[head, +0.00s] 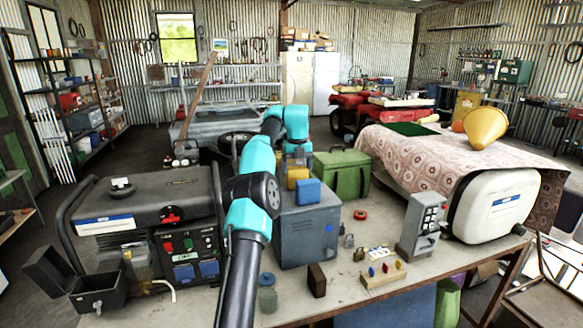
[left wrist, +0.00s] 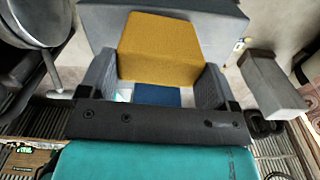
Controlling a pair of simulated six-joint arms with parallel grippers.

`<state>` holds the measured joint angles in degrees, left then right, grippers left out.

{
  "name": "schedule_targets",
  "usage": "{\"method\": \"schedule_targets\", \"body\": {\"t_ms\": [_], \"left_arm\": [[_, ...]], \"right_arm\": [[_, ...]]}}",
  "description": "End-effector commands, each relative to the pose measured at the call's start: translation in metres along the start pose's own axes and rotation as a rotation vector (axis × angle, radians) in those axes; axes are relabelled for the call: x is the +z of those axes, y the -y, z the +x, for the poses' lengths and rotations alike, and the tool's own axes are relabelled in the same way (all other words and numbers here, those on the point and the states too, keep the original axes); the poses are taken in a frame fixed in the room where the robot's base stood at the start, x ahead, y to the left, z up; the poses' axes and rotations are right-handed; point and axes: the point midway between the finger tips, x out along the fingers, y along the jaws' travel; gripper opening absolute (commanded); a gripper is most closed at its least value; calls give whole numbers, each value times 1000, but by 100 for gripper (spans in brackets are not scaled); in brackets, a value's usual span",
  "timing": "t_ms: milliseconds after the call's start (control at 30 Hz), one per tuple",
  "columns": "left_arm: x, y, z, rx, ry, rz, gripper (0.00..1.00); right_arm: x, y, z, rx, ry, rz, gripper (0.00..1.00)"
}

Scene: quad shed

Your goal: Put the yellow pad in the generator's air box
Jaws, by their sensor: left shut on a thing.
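The yellow pad (head: 297,176) is at the rear of the blue-grey metal box's top, behind a blue pad (head: 308,191). My left gripper (head: 297,161) points down over it. In the left wrist view, its two grey fingers stand on either side of the yellow pad (left wrist: 160,48) and are shut on it. I cannot tell whether the pad touches the box top. A strip of blue (left wrist: 157,96) shows between the fingers. The generator (head: 150,225) stands at the left; its black air box (head: 98,292) at the front left corner has its lid open. My right gripper is out of view.
The blue-grey metal box (head: 305,235) stands mid-bench, with a green bag (head: 342,172) behind it. A glass jar (head: 267,295), a brown block (head: 317,280) and a grey switch box (head: 421,226) stand on the bench. My left arm crosses between generator and metal box.

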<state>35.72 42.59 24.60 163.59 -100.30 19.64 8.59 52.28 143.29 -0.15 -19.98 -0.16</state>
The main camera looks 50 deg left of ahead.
Motion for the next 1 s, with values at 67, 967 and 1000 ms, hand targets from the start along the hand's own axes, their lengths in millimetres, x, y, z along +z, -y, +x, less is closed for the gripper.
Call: {"method": "schedule_targets", "body": {"t_ms": [67,967,1000], "left_arm": [[0,0,0,0,0,0,62],[3,-12,-4,1,1,-14,100],[4,-17,-7,0,1,-20,100]], "right_arm": [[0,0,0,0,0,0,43],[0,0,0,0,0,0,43],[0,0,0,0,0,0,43]]}}
